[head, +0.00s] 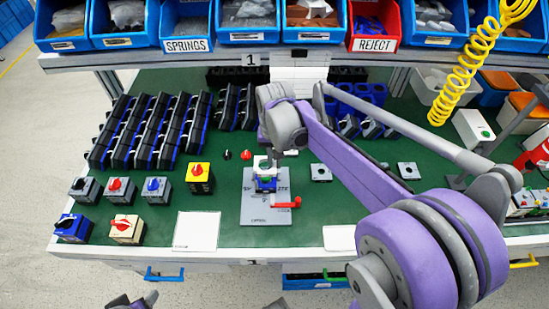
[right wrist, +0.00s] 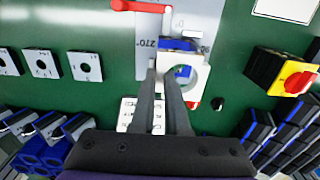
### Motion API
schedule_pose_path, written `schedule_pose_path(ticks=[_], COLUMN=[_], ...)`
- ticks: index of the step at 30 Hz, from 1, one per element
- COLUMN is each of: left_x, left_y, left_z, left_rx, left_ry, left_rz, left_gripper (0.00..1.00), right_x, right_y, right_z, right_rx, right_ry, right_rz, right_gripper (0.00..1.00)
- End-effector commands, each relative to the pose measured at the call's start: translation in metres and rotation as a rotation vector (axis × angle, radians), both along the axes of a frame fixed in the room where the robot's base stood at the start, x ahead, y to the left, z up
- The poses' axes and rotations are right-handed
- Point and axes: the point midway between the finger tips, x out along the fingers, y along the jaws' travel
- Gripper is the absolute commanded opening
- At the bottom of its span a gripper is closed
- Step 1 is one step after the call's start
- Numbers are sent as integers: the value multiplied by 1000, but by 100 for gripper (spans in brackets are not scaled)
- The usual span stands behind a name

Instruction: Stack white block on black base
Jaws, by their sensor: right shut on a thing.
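My right gripper (head: 268,155) hangs over the grey fixture plate (head: 266,233). In the right wrist view its fingers (right wrist: 161,74) are shut on one side of the white block (right wrist: 204,72), which has a round hole. In the head view the white block (head: 261,162) shows just above a blue part (head: 266,184) in the fixture. The blue part also shows in the right wrist view (right wrist: 177,44). The black base under the block is mostly hidden, and I cannot tell whether they touch. Only dark tips, perhaps my left gripper (head: 132,302), show at the bottom edge.
A red clamp handle (head: 287,204) sticks out at the fixture's right. Black-and-blue parts (head: 150,130) stand in rows at the left. A yellow switch (head: 199,177) and several grey switches stand left of the fixture.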

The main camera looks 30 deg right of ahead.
Motion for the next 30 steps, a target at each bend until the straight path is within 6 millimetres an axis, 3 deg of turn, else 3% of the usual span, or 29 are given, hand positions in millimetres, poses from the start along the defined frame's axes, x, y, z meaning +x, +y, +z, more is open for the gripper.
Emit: schedule_pose_path(ticks=[17,30], left_x=[0,-2], left_y=[0,0], left_z=[-1,-10], left_rx=[0,0], left_ry=[0,4], left_rz=[0,0], left_gripper=[71,71], right_x=[0,0], right_y=[0,0], right_z=[-1,-14], right_rx=[0,0], right_ry=[0,0], right_rz=[0,0], right_gripper=[0,0])
